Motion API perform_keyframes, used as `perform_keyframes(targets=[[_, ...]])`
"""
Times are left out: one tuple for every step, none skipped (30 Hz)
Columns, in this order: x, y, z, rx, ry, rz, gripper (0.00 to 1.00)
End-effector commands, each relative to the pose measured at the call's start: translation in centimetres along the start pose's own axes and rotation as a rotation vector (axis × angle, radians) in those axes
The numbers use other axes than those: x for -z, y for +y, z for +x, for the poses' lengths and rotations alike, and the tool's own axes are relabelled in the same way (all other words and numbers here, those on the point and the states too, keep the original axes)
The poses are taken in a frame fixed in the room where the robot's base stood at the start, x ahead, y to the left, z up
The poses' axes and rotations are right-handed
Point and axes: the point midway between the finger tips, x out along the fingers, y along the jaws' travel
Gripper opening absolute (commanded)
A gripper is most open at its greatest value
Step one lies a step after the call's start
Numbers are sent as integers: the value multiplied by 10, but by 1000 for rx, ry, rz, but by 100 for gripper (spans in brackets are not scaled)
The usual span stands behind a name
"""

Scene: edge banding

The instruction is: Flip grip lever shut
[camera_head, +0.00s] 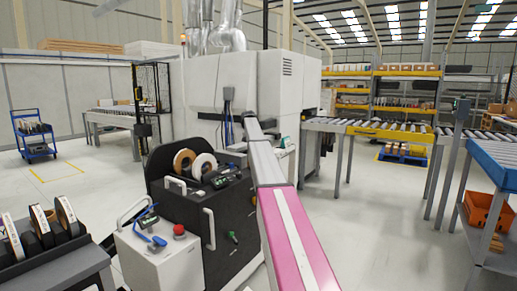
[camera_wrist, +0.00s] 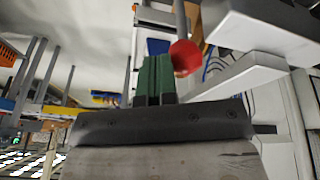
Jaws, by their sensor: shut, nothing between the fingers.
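In the wrist view a round red knob (camera_wrist: 185,57) sits at the lower end of a grey rod (camera_wrist: 180,18). It looks like the knob of the grip lever, though I cannot be sure. My gripper (camera_wrist: 154,62) shows its green fingers shut together, with nothing between them. The red knob is just right of the fingertips; I cannot tell whether they touch. In the head view my arm reaches toward the white machine (camera_head: 222,80) and I cannot make out the lever clearly.
In the wrist view white panels (camera_wrist: 255,28) hang close on the right. In the head view a black cart with tape rolls (camera_head: 183,162) and a white box with a red button (camera_head: 179,230) stand left of my arm. A roller conveyor (camera_head: 385,132) lies to the right.

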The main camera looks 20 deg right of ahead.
Motion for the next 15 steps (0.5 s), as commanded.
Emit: perform_keyframes(targets=[[7, -9, 0, -34, -16, -14, 0], [9, -12, 0, -56, -26, -21, 0], [9, -15, 0, -67, -31, -24, 0], [10, -18, 0, -64, -30, -23, 0], [11, -21, 0, -63, -29, -23, 0], [13, -26, 1, -62, -29, -23, 0], [14, -29, 1, -62, -29, -23, 0], [15, -32, 2, -61, -29, -23, 0], [17, -36, 2, -61, -29, -23, 0], [18, -38, 3, -61, -29, -23, 0], [19, -41, 4, -61, -29, -22, 0], [20, -44, 4, -61, -29, -22, 0], [21, -47, 5, -61, -29, -22, 0], [22, -49, 6, -61, -29, -21, 0], [23, -52, 7, -60, -29, -21, 0]])
